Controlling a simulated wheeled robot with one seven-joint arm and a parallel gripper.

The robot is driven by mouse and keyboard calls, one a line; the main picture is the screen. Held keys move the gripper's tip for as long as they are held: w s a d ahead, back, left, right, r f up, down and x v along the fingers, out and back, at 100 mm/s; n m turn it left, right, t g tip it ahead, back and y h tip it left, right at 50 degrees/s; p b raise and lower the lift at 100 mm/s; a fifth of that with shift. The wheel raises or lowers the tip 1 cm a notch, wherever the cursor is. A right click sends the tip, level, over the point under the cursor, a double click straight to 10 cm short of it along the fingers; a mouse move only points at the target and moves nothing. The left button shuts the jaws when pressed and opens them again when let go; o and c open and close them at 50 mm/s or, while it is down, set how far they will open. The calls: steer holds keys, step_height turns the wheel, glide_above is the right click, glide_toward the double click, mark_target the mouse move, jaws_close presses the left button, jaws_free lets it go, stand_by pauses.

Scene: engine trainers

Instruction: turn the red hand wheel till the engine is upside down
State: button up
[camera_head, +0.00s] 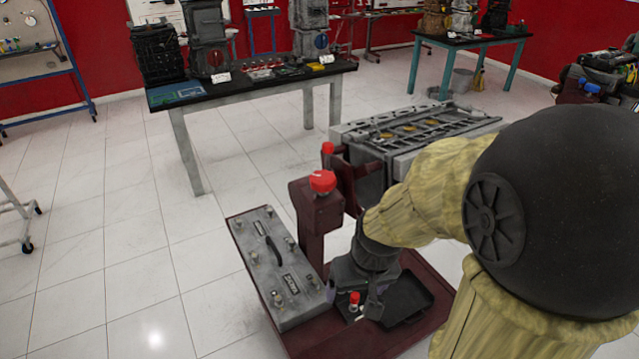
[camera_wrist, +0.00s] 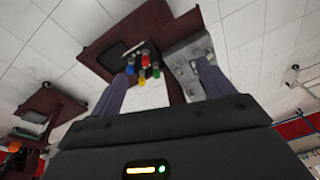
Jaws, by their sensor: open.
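The engine (camera_head: 415,132) is a grey block on a dark red stand, with its flat top with round bores facing up. A red round knob (camera_head: 322,181) sits on the stand's post and looks like the hand wheel, but I cannot be sure. A smaller red knob (camera_head: 327,148) is behind it. My gripper (camera_head: 356,298) is open, low over the stand's base. A red-topped piece (camera_head: 354,301) shows at its fingertips; contact cannot be told. In the wrist view, red, blue, yellow and green knobs (camera_wrist: 146,72) show between the open fingers (camera_wrist: 160,88).
A grey box (camera_head: 276,268) lies on the stand's dark red base (camera_head: 310,342), with a black tray (camera_head: 408,300) to its right. A workbench (camera_head: 240,88) with engines stands behind. My arm hides the engine's right side.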

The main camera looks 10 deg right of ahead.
mark_target(318, 177)
steer(key=w+f+n+t+y+b, duration=0.35)
steer(key=w+y+b, duration=0.45)
steer(key=b, duration=0.5)
steer(key=w+d+r+n+t+y+b, duration=0.1)
steer(key=w+d+r+n+t+b, duration=0.2)
steer(key=w+d+r+t+b, duration=0.4)
steer(key=shift+w+d+r+t+y+b, duration=0.35)
steer(key=shift+w+d+r+t, duration=0.3)
steer(key=shift+t, duration=0.5)
steer(key=shift+f+n, duration=0.1)
steer(key=shift+n, duration=0.15)
steer(key=p+x, duration=0.2)
steer(key=x, duration=1.5)
steer(key=shift+w+f, duration=0.1)
steer(key=shift+f, duration=0.05)
